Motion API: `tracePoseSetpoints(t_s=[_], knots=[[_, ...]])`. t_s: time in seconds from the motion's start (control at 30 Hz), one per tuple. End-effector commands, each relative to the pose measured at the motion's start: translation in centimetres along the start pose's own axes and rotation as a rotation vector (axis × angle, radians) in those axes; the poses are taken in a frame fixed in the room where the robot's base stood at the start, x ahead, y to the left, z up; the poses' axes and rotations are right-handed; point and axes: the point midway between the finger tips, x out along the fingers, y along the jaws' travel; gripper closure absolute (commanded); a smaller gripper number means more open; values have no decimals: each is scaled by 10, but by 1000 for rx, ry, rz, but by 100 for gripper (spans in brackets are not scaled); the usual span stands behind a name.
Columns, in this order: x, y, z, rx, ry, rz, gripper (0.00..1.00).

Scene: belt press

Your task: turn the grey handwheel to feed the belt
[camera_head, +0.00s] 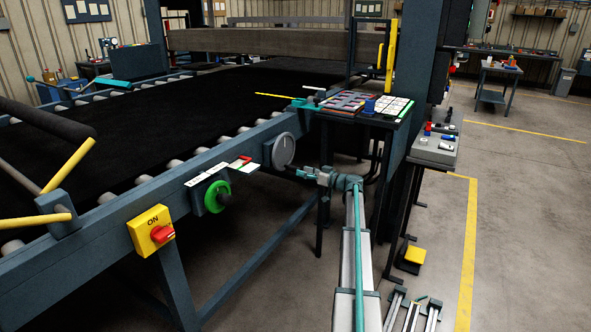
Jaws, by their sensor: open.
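The grey handwheel (282,149) is a round disc on the side of the belt frame, right of the green handwheel. My gripper (299,172) is open and points left, just right of and slightly below the grey handwheel. Its fingers look empty and close to the lower right rim. I cannot tell whether they touch it. The black belt (140,132) lies flat on rollers behind the frame rail.
A green handwheel (218,196) and a yellow switch box (151,231) with a red knob sit further left on the rail. A table (376,119) with trays stands behind my gripper. A yellow pedal (415,254) is on the floor. The right floor is mostly clear.

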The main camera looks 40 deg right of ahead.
Motion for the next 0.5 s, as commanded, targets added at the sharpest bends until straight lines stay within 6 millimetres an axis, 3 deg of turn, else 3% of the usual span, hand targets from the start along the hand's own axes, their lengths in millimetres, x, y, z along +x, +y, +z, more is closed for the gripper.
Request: tracePoseSetpoints(t_s=[0.2,0.5], knots=[[34,1,-1,1,0,0,47],[49,0,0,1,0,0,47]])
